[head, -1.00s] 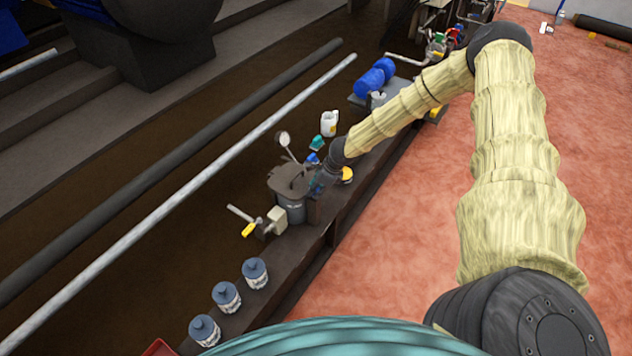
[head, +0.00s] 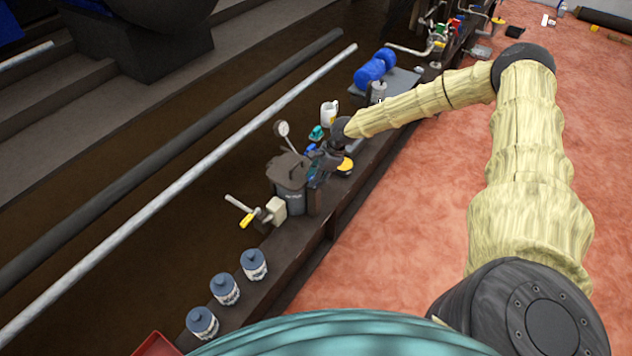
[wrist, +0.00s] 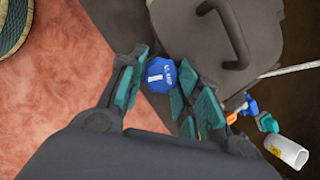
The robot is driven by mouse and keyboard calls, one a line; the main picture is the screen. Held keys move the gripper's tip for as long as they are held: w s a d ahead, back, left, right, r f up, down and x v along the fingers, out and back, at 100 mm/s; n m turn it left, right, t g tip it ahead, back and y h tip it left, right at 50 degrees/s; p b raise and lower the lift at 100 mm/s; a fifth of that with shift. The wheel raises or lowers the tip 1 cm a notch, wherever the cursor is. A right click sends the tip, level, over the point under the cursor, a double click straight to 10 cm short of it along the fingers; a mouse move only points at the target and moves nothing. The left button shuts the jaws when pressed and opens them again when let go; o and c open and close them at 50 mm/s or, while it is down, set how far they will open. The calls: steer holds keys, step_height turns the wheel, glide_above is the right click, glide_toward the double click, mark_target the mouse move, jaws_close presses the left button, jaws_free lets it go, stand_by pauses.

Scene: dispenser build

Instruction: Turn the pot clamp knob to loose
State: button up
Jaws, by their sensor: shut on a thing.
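The pot clamp knob (wrist: 160,75) is a blue faceted knob with white lettering and a white pointer mark, seen in the wrist view beside the pot. My gripper (wrist: 155,82) is shut on it, with one teal-padded finger on each side. The dark grey pot (head: 290,198) stands upright on the bench, its lid on; the lid and dark handle also show in the wrist view (wrist: 203,40). In the head view my gripper (head: 318,168) is at the pot's right side and hides the knob.
A gauge (head: 283,129) rises behind the pot. A white jug (head: 329,113) and a yellow-topped item (head: 345,166) stand close to my gripper. A yellow-handled valve (head: 246,220) and several blue-lidded jars (head: 254,264) are on the near side. The red floor (head: 410,220) is clear.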

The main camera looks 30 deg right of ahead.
steer(key=shift+n+b, duration=0.4)
steer(key=shift+b, duration=0.05)
steer(key=o, duration=1)
steer(key=shift+o, duration=0.2)
steer(key=shift+d+r, duration=0.15)
steer(key=shift+r, duration=0.25)
steer(key=v, duration=1.1)
steer(key=shift+c, duration=0.2)
